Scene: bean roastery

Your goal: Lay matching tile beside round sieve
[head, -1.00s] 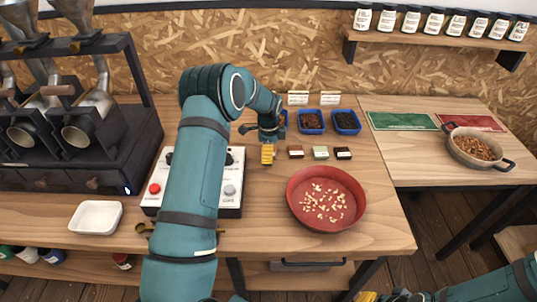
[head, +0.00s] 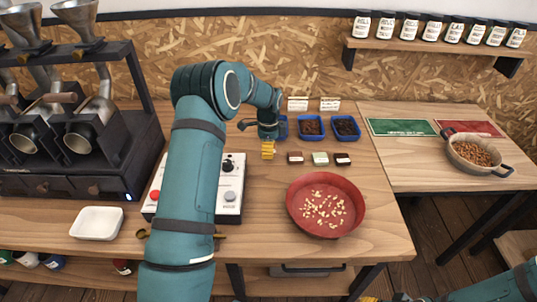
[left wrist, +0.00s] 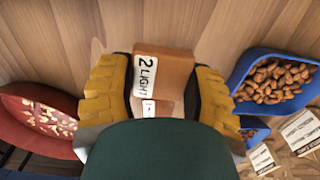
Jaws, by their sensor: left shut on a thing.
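My left gripper (head: 267,150) is shut on a light brown tile (left wrist: 165,72) marked "2 LIGHT", seen between the yellow fingers in the left wrist view; in the head view the fingers hide it. Three small tiles lie in a row right of this gripper: dark brown (head: 294,158), pale green (head: 320,158) and near-black (head: 343,159). The red round sieve (head: 354,222) with pale flakes lies in front of them; it also shows in the left wrist view (left wrist: 25,145). My right gripper (head: 369,299) barely shows at the bottom edge, its jaws cut off.
Blue bean trays (head: 311,138) stand behind the tiles, one partly hidden by my left gripper. A control box (head: 229,195) is beside my left arm. A white dish (head: 97,222) lies at left. A side table holds green (head: 402,127) and red mats and a pan (head: 473,152).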

